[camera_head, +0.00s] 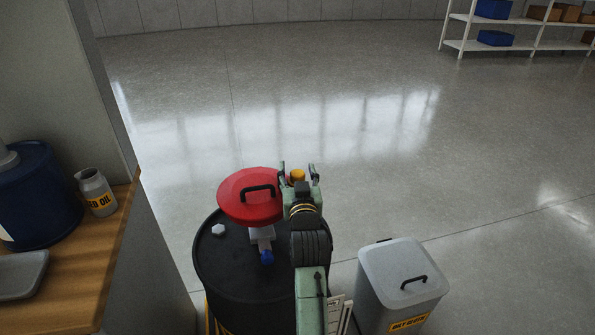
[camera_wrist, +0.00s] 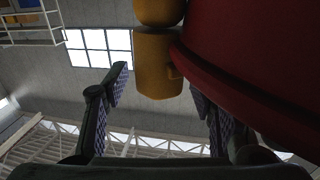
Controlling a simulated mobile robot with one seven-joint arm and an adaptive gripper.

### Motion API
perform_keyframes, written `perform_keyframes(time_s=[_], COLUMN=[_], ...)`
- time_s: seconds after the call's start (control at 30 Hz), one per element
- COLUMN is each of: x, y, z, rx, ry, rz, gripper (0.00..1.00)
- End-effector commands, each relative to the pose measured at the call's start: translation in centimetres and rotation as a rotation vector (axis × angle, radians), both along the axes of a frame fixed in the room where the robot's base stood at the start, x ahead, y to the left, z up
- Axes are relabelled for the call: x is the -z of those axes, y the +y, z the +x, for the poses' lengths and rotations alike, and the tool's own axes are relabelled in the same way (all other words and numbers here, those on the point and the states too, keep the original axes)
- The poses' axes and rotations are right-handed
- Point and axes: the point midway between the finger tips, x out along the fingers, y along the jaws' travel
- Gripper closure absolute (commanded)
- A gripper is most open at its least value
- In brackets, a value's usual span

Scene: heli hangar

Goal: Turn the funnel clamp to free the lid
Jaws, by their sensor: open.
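The red lid (camera_head: 236,192) with a black bar handle sits above a black drum and looks shut. The yellow clamp (camera_head: 298,175) is at the lid's right edge. In the wrist view the clamp (camera_wrist: 158,62) is a yellow block with a rounded piece above it, close beside the red rim (camera_wrist: 255,65). My gripper (camera_head: 299,168) is open, with one finger on each side of the clamp. The wrist view shows gaps between the fingers and the clamp. The funnel body under the lid is mostly hidden.
The black drum (camera_head: 225,265) has a white hex cap and a blue-handled valve on top. A grey lidded bin (camera_head: 400,275) stands at the right. A wooden bench (camera_head: 75,290) with a blue container and a bottle is at the left. The floor beyond is clear.

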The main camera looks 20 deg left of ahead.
Motion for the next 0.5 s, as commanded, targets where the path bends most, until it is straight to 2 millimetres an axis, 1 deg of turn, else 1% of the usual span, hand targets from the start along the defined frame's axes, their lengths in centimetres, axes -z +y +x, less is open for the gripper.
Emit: perform_keyframes(time_s=[0.17,0.5], x=[0.01,0.01], y=[0.01,0.0], z=[-0.02,-0.03], rx=[0.0,0.0], ry=[0.0,0.0], rz=[0.0,0.0], gripper=[0.49,0.71])
